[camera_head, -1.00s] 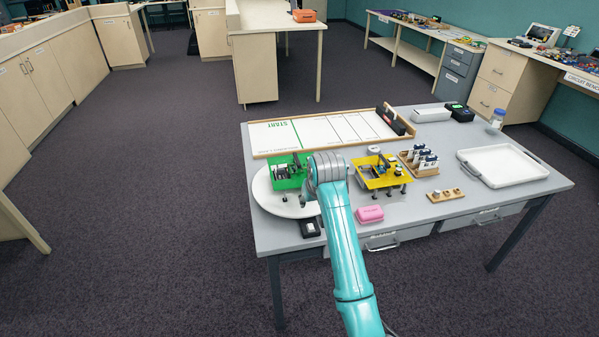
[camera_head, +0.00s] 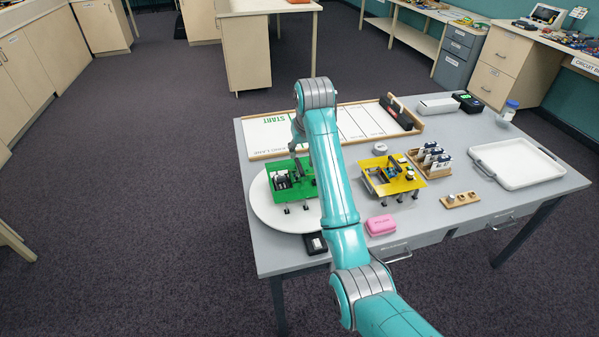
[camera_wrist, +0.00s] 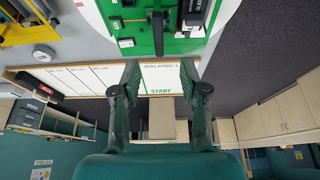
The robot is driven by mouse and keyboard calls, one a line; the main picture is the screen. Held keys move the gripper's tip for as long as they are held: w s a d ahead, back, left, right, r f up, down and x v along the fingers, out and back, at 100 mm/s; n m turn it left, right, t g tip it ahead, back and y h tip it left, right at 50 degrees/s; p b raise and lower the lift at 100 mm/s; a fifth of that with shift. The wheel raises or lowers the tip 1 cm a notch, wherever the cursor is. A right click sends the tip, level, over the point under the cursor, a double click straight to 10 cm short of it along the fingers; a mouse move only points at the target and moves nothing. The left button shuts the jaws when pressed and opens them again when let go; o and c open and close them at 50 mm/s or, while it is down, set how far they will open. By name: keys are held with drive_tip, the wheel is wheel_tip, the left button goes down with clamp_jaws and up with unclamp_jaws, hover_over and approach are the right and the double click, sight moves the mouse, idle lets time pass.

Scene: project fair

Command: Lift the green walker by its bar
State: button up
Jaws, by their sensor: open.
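The green walker (camera_head: 287,195) stands on a round white turntable (camera_head: 262,208) at the left of the grey table, with dark parts on its top. My arm covers its right side. My gripper (camera_head: 297,160) hangs just above and behind it in the head view. In the wrist view my gripper (camera_wrist: 159,68) is open, its dark fingers apart with nothing between them. The green walker (camera_wrist: 178,45) fills the top of that view, beyond the fingertips. A dark bar-like part (camera_wrist: 157,32) on it lines up roughly with the gap; contact does not show.
A yellow walker (camera_head: 388,183) stands to the right, with a pink case (camera_head: 380,225) in front. The white walking lane board (camera_head: 268,136) lies behind. A rack of small modules (camera_head: 430,160) and a white tray (camera_head: 520,160) are further right.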

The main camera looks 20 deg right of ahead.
sight(299, 165)
drive_tip(key=x, duration=1)
drive_tip(key=shift+w+d+f, duration=0.1)
drive_tip(key=shift+w+f, duration=0.05)
drive_tip(key=shift+f, duration=0.2)
drive_tip(key=shift+r, duration=0.1)
clamp_jaws()
